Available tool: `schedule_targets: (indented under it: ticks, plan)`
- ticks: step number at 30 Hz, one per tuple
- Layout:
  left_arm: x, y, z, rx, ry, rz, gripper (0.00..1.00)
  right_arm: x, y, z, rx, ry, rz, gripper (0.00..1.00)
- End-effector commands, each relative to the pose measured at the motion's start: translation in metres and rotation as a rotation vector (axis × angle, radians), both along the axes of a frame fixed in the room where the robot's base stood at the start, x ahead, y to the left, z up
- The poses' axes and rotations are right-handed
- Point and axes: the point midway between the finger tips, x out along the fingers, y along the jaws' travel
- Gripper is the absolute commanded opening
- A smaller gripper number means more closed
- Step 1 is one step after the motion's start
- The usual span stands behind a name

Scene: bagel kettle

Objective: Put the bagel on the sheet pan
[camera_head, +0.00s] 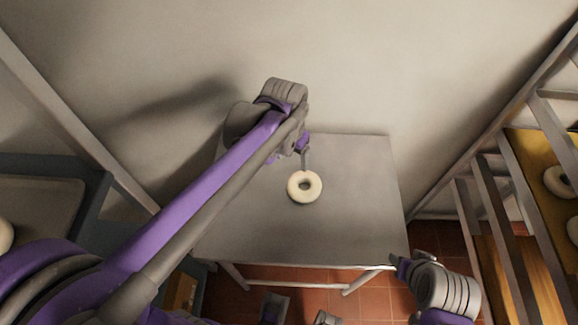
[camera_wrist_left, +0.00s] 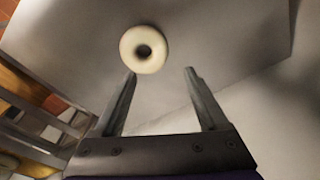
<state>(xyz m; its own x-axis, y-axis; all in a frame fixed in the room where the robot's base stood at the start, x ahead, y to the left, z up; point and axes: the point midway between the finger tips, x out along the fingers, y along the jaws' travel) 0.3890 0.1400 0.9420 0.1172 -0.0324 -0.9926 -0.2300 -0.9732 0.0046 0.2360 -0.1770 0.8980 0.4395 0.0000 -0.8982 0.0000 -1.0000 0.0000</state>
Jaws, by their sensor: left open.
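A pale ring-shaped bagel (camera_head: 304,186) lies flat on the grey metal table (camera_head: 355,215) in the head view. It also shows in the left wrist view (camera_wrist_left: 144,50), just past the fingertips and nearer the left finger. My left gripper (camera_head: 305,164) is at the bagel's far edge in the head view. In the wrist view its two fingers (camera_wrist_left: 161,72) are apart, with nothing between them. My right gripper (camera_head: 396,264) is by the table's near right corner, its jaws unclear. A flat grey tray (camera_head: 45,200) at the far left may be the sheet pan.
A pale round piece (camera_head: 4,235) shows at the left picture edge. A rack (camera_head: 490,200) on the right has a yellowish board (camera_head: 535,150) with more bagels (camera_head: 560,182). The table around the bagel is clear. A wall stands behind the table.

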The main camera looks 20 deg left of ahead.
Motion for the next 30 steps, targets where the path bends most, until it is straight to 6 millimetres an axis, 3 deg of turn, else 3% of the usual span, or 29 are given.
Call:
schedule_targets:
  ticks: [4,8,12,18,21,25,30]
  plan:
    - [-0.021,0.006,0.004,-0.002,-0.037,0.029,0.76,0.0,0.0,0.0,0.0,0.0,0.0,0.5]
    - [-0.061,0.017,-0.001,-0.008,-0.115,0.085,0.76,0.0,0.0,0.0,0.0,0.0,0.0,0.5]
    - [-0.105,0.027,-0.015,-0.017,-0.21,0.15,0.76,0.0,0.0,0.0,0.0,0.0,0.0,0.5]
    - [-0.144,0.035,-0.037,-0.03,-0.305,0.214,0.76,0.0,0.0,0.0,0.0,0.0,0.0,0.5]
    - [-0.152,0.036,-0.043,-0.033,-0.327,0.227,0.83,0.0,0.0,0.0,0.0,0.0,0.0,0.5]
    - [-0.153,0.037,-0.044,-0.034,-0.333,0.232,0.83,0.0,0.0,0.0,0.0,0.0,0.0,0.5]
    - [-0.135,0.033,-0.032,-0.029,-0.282,0.217,0.83,0.0,0.0,0.0,0.0,0.0,0.0,0.5]
